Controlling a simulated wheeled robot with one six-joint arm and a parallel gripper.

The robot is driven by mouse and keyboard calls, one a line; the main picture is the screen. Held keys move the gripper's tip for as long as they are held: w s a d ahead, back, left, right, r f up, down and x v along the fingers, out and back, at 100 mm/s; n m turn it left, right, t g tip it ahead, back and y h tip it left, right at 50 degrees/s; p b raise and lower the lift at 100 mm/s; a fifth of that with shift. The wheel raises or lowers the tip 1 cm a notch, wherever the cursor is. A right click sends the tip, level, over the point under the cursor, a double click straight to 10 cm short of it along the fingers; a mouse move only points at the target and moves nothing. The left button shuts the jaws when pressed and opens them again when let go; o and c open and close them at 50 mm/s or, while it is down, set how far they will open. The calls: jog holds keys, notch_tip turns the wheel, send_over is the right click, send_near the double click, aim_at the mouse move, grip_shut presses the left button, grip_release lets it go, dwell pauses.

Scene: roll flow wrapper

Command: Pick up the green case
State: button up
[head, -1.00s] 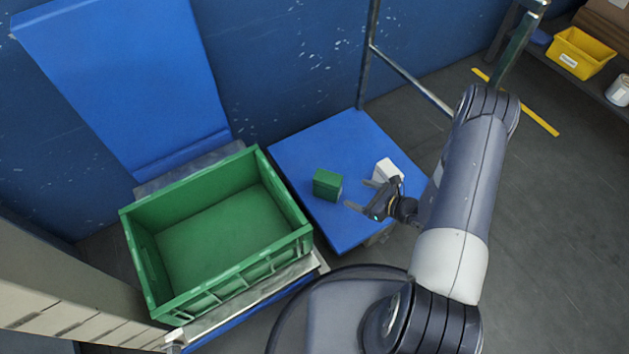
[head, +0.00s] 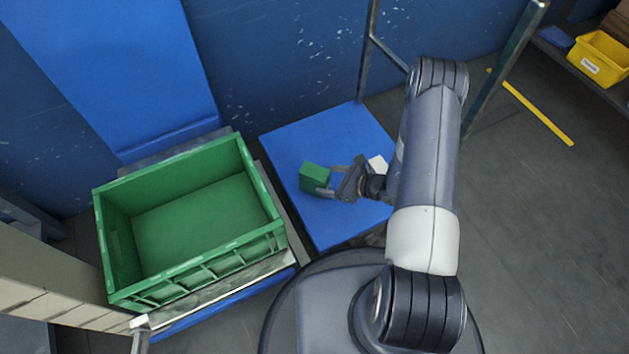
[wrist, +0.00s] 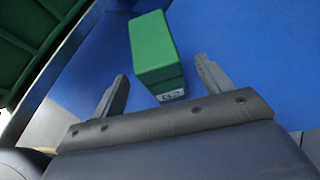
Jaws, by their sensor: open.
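The green case (head: 315,176) is a small box on the blue tabletop (head: 300,150). In the wrist view the green case (wrist: 153,48) lies just beyond and between the fingertips, with a pale label on its near end. My gripper (head: 335,181) is open, its fingers pointing at the case from the right in the head view. In the wrist view my gripper (wrist: 160,80) has its two fingers apart with nothing held between them. In the head view the fingers partly overlap the case's near edge, and I cannot tell whether they touch it.
A large empty green crate (head: 195,262) stands to the left. A metal frame (head: 367,45) rises behind the table. A yellow bin (head: 598,62) is at the far right.

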jog(key=b+x, duration=0.1)
jog(key=x, duration=0.3)
jog(key=shift+s+f+b, duration=0.1)
jog(key=shift+f+b, duration=0.15)
jog(key=shift+b, duration=0.1)
jog(key=shift+w+a+f, duration=0.15)
jog(key=shift+w+a, duration=0.15)
jog(key=shift+a, duration=0.1)
jog(key=shift+c, duration=0.2)
jog(key=c, duration=1.2)
